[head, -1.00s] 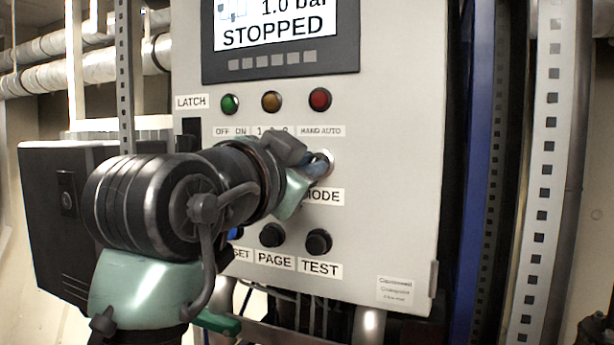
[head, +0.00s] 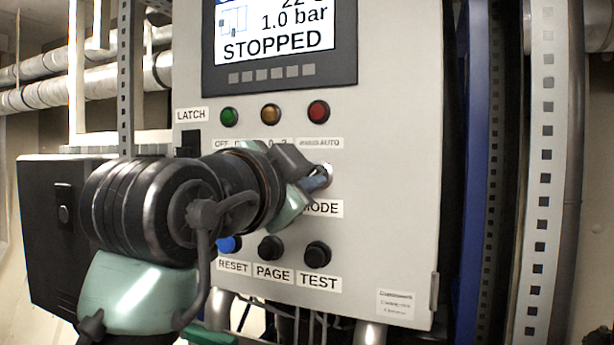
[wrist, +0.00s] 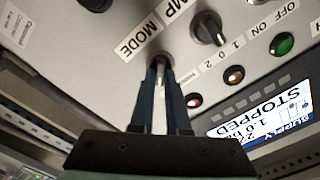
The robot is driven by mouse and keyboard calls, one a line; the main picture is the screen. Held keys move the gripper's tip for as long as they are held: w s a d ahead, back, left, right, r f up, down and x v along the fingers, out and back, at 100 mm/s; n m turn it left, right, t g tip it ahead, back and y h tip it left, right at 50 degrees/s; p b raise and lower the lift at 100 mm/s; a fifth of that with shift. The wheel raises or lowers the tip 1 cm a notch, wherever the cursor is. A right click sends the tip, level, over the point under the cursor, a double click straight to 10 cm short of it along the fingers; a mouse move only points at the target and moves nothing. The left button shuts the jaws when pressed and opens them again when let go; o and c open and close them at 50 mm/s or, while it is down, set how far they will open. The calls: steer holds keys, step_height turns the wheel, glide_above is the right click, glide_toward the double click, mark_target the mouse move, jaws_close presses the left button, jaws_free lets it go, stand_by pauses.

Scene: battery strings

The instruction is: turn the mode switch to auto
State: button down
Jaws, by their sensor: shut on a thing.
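The gripper is shut on the switch's handle. The fingers hide most of the handle, so I cannot tell which position it points to. The HAND end of the label is partly covered in the head view.
A black-knobbed pump switch (wrist: 208,28) sits beside the mode switch. Green, amber and red lamps (head: 318,111) are above. RESET, PAGE and TEST buttons (head: 318,254) are below. The screen (head: 276,32) reads STOPPED. A black box (head: 62,230) stands at the left.

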steer(key=c, duration=0.9)
jaws_free()
steer(key=shift+s, duration=0.1)
steer(key=b+v, duration=0.4)
steer(key=v, duration=0.8)
steer(key=shift+s+b, duration=0.35)
steer(key=s+d+f+n+t+y, duration=0.1)
steer(key=s+d+n+t+y, duration=0.3)
steer(key=s+n+t+y, duration=0.3)
steer(key=n+t, duration=0.3)
steer(key=n, duration=0.3)
steer(key=shift+s+d+n+t, duration=0.2)
steer(key=shift+d+n+t, duration=0.1)
steer(key=shift+d+t, duration=0.1)
